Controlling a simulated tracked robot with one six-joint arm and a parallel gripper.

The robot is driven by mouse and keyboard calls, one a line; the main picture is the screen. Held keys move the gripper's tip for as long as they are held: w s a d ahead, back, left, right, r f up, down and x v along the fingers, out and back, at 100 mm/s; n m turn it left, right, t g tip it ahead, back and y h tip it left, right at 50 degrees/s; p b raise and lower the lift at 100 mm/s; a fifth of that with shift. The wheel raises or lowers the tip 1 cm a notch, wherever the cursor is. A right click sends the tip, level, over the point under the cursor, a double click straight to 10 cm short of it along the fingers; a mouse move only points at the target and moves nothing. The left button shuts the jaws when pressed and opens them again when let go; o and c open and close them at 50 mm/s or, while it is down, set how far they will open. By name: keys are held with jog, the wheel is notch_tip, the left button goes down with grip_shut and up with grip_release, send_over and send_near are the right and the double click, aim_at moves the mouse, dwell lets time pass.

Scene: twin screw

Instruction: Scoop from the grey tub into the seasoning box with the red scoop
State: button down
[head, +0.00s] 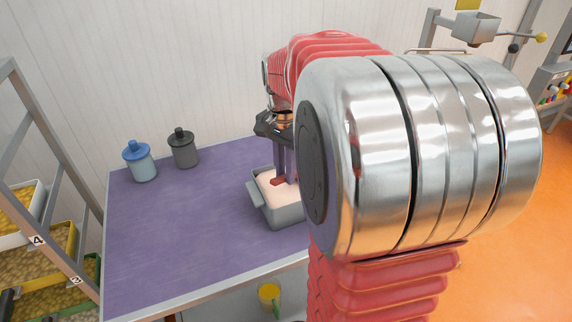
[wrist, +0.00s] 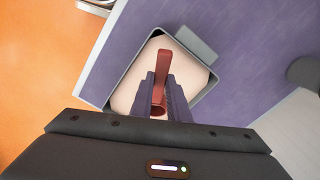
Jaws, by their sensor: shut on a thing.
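The grey tub (head: 284,214) stands on the purple table, filled with a pale pinkish-white substance. My gripper (head: 283,172) points down over the tub and is shut on the red scoop (head: 277,181). In the wrist view the tub (wrist: 197,43) surrounds the red scoop (wrist: 163,68), which lies between the fingers of my gripper (wrist: 164,92). The scoop is over or in the substance; I cannot tell how deep its bowl sits. I cannot make out the seasoning box in either view; my arm hides the right part of the table.
A blue-lidded jar (head: 140,163) and a dark grey jar (head: 183,149) stand at the table's back left. The purple table (head: 180,235) is clear at front left. A shelf rack with bins (head: 40,250) stands left. A yellow mug (head: 269,296) sits below the table edge.

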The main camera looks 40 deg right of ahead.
jog(key=shift+d+f, duration=0.15)
jog(key=shift+f, duration=0.95)
jog(key=shift+w+d+f, duration=0.2)
jog(key=shift+d+f, duration=0.45)
jog(key=shift+d, duration=0.1)
jog(key=shift+r, duration=0.15)
jog(key=shift+h, duration=0.5)
jog(key=shift+a+r, duration=0.2)
jog(key=shift+r, duration=1)
jog(key=shift+a+r, duration=0.15)
jog(key=shift+r, duration=1)
jog(key=shift+s+a+r+t+h, duration=0.2)
jog(key=shift+a+r+h, duration=0.2)
jog(key=shift+h, duration=0.3)
jog(key=shift+s+a+r+t+h, duration=0.1)
jog(key=shift+a+r+t+h, duration=0.25)
jog(key=shift+h, duration=0.35)
jog(key=shift+w, duration=0.15)
